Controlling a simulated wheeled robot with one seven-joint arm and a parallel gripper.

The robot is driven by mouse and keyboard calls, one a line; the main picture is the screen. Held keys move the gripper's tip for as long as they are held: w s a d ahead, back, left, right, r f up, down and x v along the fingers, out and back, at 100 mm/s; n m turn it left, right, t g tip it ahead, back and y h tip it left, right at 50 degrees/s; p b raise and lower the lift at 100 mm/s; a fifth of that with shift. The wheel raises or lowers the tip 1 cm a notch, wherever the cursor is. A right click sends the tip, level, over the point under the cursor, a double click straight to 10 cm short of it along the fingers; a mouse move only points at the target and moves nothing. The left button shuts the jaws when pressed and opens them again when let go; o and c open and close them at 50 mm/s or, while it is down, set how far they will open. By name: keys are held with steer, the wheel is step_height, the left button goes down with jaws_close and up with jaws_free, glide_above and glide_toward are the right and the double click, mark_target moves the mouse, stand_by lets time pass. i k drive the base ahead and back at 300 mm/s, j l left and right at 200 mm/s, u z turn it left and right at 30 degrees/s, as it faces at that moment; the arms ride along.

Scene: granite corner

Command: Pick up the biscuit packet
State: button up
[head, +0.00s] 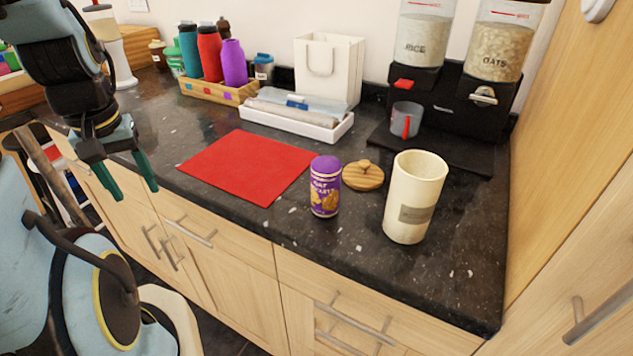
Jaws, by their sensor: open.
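The biscuit packet (325,187) is a small purple cylinder with a yellow label, standing upright near the front edge of the dark granite worktop (292,228). My gripper (130,190) is at the left of the head view, with two green fingers pointing down. It is open and empty, well to the left of the packet and apart from it. It hangs near the worktop's front edge, above the drawers.
A cream canister (415,195) and wooden lid (363,176) stand right of the packet. A red mat (245,168) lies to its left. Behind are a white tray (297,123), a paper bag (329,68), a bottle crate (218,92) and cereal dispensers (455,85). A wooden panel (570,130) bounds the right.

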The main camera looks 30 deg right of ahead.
mark_target(326, 171)
steer(key=i+j+z, duration=0.15)
steer(key=j+z, duration=0.2)
steer(key=i+j+z, duration=0.1)
steer(key=j+z, duration=0.65)
